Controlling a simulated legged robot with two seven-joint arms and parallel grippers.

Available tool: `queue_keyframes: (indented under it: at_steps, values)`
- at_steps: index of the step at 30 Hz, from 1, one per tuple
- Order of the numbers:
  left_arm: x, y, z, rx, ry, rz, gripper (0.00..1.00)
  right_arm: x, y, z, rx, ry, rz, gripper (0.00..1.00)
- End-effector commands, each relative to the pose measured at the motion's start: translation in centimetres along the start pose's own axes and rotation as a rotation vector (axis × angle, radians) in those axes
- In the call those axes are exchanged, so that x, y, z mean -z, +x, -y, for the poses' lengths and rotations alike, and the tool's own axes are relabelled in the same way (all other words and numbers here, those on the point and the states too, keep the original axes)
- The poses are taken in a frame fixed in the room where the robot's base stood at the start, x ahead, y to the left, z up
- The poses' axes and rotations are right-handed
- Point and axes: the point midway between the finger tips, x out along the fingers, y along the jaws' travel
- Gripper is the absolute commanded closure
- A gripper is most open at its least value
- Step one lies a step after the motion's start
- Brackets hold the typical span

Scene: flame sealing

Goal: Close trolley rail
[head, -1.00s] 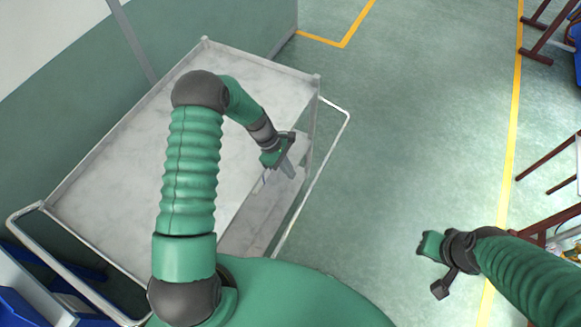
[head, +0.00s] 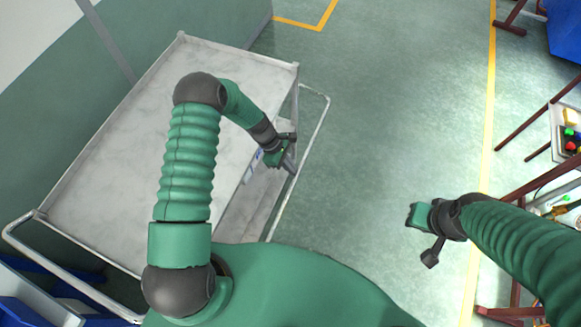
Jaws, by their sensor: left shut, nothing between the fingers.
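The grey metal trolley (head: 120,165) stands on the left, with a flat pale top and a lower shelf. Its thin metal rail (head: 316,132) sticks out from the right side as a loop, apart from the trolley body along most of its length. My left gripper (head: 289,164) is shut and empty. It is over the gap between the trolley's right edge and the rail, with its tips close to the rail's inner side; I cannot tell if they touch. My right gripper (head: 421,236) hangs over bare floor, well right of the trolley; its finger opening is unclear.
Another rail (head: 22,246) loops out at the trolley's lower left, near blue bins (head: 15,310). A wall runs along the upper left. A dark red-framed table (head: 535,130) with small coloured items stands at the right. The green floor between is clear.

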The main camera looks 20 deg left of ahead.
Motion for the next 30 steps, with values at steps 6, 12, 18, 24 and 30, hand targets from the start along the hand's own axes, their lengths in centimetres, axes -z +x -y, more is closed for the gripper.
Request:
queue_keyframes:
  at_steps: [6, 12, 18, 24, 30]
  values:
    - [-0.2, -0.3, 0.0, -0.002, -0.001, 0.042, 1.00, -0.1, 0.5, 0.0, 0.000, 0.000, 0.000, 0.75]
    - [-0.4, -0.6, 0.0, -0.002, 0.000, 0.068, 1.00, -0.1, 0.7, 0.0, 0.000, 0.000, 0.000, 0.75]
    - [-0.6, -0.9, 0.0, -0.002, -0.001, 0.102, 1.00, -0.2, 1.0, 0.0, 0.000, 0.000, 0.000, 0.75]
    - [-0.9, -1.5, 0.0, -0.003, -0.001, 0.172, 1.00, -0.4, 1.7, 0.0, 0.000, 0.000, 0.000, 0.75]
    - [-1.4, -2.9, 0.1, -0.005, -0.003, 0.313, 1.00, -0.7, 2.8, 0.0, 0.000, 0.000, 0.000, 0.75]
